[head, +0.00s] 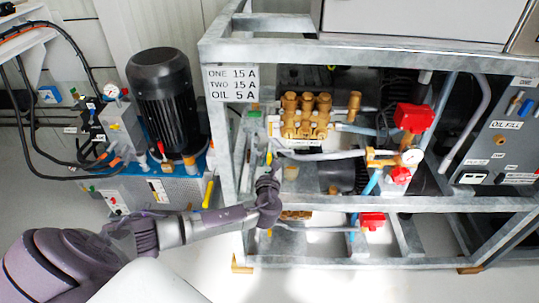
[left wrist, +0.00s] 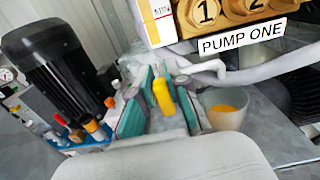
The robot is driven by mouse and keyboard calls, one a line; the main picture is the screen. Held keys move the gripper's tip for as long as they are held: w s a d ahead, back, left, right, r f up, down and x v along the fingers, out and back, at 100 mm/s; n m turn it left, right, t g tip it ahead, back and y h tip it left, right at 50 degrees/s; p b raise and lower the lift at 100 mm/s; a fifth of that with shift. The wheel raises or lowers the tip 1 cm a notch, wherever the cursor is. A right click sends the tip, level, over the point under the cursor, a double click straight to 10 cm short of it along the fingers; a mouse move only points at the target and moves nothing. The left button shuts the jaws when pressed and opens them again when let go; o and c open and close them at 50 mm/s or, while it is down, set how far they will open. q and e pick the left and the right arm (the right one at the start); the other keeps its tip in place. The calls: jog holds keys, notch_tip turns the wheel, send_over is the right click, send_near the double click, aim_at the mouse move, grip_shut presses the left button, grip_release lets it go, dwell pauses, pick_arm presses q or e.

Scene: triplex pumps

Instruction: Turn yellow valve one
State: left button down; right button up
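The yellow valve handle (left wrist: 163,97) stands below the brass pump block in the left wrist view, near the PUMP ONE label (left wrist: 242,37). In the head view it is a small yellow spot (head: 269,158) just past my gripper. My left gripper (head: 268,182) reaches in at the left side of the frame. In the left wrist view its green-padded fingers (left wrist: 160,108) are apart, one on each side of the yellow handle. I cannot tell whether the pads touch it. The valve's base is hidden. My right gripper is not in view.
A grey metal post (head: 222,140) stands just left of my gripper. A white hose (left wrist: 207,68) and a cup with yellow contents (left wrist: 228,108) are close on the right. A black motor (head: 162,100) stands left. Red-handled valves (head: 413,118) are farther right.

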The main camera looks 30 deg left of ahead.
pick_arm(q)
jog(key=shift+n, duration=0.3)
jog(key=shift+s+f+n, duration=0.1)
jog(key=shift+n, duration=0.4)
jog(key=shift+s+a+f+n+b, duration=0.1)
jog(key=shift+a+n+b, duration=0.15)
jog(key=shift+n+b, duration=0.95)
jog(key=shift+s+a+n+b, duration=0.1)
jog(key=shift+a+n+b, duration=0.15)
jog(key=shift+n, duration=1.85)
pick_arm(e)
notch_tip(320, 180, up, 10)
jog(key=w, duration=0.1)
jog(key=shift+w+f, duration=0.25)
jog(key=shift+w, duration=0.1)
pick_arm(q)
jog(key=c, duration=1.1)
grip_release()
jog(key=shift+c, duration=0.2)
